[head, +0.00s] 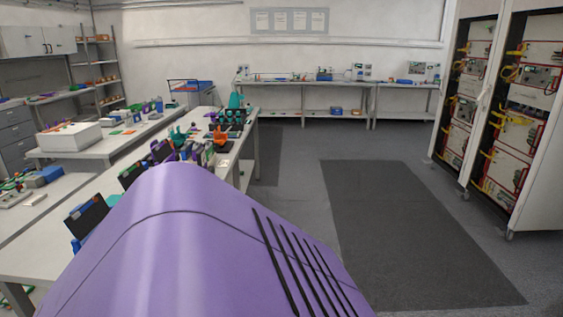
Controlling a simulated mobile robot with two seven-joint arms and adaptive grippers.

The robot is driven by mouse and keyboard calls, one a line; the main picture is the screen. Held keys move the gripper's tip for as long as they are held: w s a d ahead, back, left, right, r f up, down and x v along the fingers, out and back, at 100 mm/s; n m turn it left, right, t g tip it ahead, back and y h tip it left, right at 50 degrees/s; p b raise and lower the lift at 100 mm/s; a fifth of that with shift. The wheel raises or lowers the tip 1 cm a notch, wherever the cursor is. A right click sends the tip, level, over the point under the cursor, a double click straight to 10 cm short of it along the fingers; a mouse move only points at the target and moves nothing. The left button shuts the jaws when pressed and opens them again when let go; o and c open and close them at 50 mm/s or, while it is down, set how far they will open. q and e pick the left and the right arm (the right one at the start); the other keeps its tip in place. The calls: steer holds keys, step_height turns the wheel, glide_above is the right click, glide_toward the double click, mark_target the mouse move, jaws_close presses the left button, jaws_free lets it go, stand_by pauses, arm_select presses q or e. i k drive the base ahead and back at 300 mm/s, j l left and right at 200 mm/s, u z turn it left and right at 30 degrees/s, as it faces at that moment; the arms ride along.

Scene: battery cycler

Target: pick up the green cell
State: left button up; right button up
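I cannot pick out the green cell for certain. Several small coloured items stand on the long white bench (40,245) at the left, and some of them are green or teal. A teal item (178,135) stands near the middle of that bench, and another teal item (236,101) stands near its far end. They are too small to tell what they are. Neither of my grippers shows. A large purple surface close to the camera fills the lower middle and hides part of the bench and floor.
A dark floor mat (410,230) lies in the open aisle to the right. Tall cabinets (515,125) with red-edged units stand along the right side. A white box (70,137) sits on another bench at the left. A workbench (338,84) runs along the back wall.

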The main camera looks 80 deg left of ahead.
mark_target(209, 153)
steer(key=j+u, duration=0.2)
steer(key=u, duration=1.5)
steer(key=i+u, duration=0.2)
steer(key=u, duration=0.2)
steer(key=i+u, duration=0.15)
steer(key=u, duration=0.2)
steer(key=i+l+u, duration=0.1)
steer(key=u, duration=0.3)
steer(key=i+l+u, duration=0.15)
steer(key=u, duration=0.2)
steer(key=i+l+u, duration=0.2)
steer(key=i+l, duration=0.35)
steer(key=i+l+u, duration=0.2)
steer(key=i+l, duration=0.3)
steer(key=l, duration=0.15)
